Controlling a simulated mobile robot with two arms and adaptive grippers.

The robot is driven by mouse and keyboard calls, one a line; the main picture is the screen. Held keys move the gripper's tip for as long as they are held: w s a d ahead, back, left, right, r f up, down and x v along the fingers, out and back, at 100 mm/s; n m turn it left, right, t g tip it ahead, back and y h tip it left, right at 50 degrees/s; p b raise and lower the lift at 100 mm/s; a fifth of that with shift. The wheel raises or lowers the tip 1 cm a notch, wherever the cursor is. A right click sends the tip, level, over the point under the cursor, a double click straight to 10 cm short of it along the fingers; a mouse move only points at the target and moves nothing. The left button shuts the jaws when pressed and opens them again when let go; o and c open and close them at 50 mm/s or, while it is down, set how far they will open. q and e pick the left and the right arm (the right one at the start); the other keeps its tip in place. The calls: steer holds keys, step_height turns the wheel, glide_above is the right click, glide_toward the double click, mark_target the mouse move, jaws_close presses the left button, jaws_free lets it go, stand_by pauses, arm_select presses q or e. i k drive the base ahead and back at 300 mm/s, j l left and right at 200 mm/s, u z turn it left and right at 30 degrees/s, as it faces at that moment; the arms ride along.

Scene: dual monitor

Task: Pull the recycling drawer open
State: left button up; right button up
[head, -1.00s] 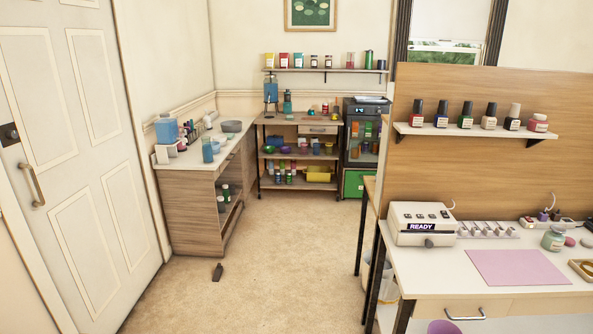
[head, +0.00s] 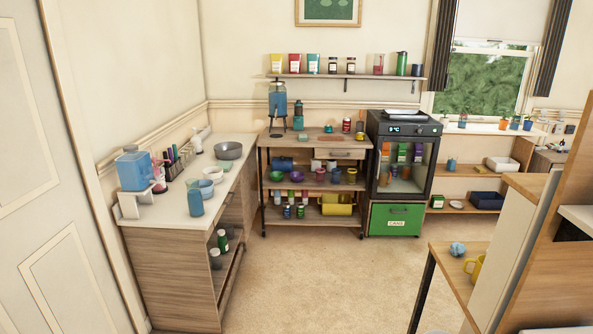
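A green drawer front (head: 380,228) with a white label reading CANS sits at floor level at the back of the room, under a black glass-fronted cabinet (head: 435,160). It looks shut, flush below the cabinet. A small dark handle seems to show above the label, but it is too small to tell clearly. Neither of my grippers is in the head view.
A wheeled wooden shelf cart (head: 300,188) stands left of the cabinet. A white-topped counter (head: 170,213) runs along the left wall. A wooden desk end (head: 460,279) with a yellow mug (head: 474,268) juts in at the right. The carpet (head: 330,280) between them is clear.

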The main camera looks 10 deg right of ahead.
mark_target(387, 217)
steer(key=i+z, duration=0.25)
steer(key=i, duration=0.9)
steer(key=i+j+z, duration=0.2)
steer(key=i, duration=0.95)
steer(key=i+l, duration=0.05)
steer(key=l, duration=0.05)
